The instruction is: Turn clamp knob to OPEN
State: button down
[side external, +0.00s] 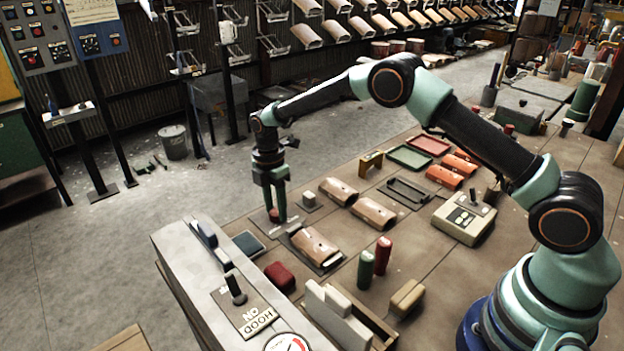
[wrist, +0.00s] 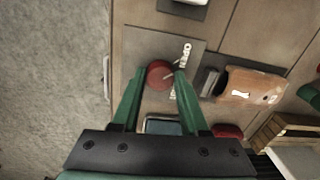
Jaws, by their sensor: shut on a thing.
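The clamp knob (wrist: 160,74) is round and red with a pale pointer line, seen in the wrist view on a grey plate (wrist: 150,46) lettered OPEN. The pointer line aims right and slightly up, toward the lettering side. My gripper (wrist: 159,75) has its two green fingers on either side of the knob, shut on it. In the side external view my gripper (side external: 277,216) points straight down at the table's far left edge, with the red knob low between its fingers. The second word on the plate is partly hidden by a finger.
A tan piece (side external: 315,246) lies in a clamp fixture right of the plate. A dark blue pad (side external: 249,243) and a dark red block (side external: 280,276) lie nearer. A grey console (side external: 200,250) with a lever stands close by. Green and red cylinders (side external: 383,256) stand upright.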

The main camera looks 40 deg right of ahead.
aim_at(273, 210)
jog(key=shift+a+n, duration=0.1)
jog(key=shift+n, duration=0.5)
jog(key=shift+c, duration=2.2)
grip_release()
notch_tip(273, 210, up, 12)
jog(key=shift+w, duration=0.3)
jog(key=shift+r, duration=0.1)
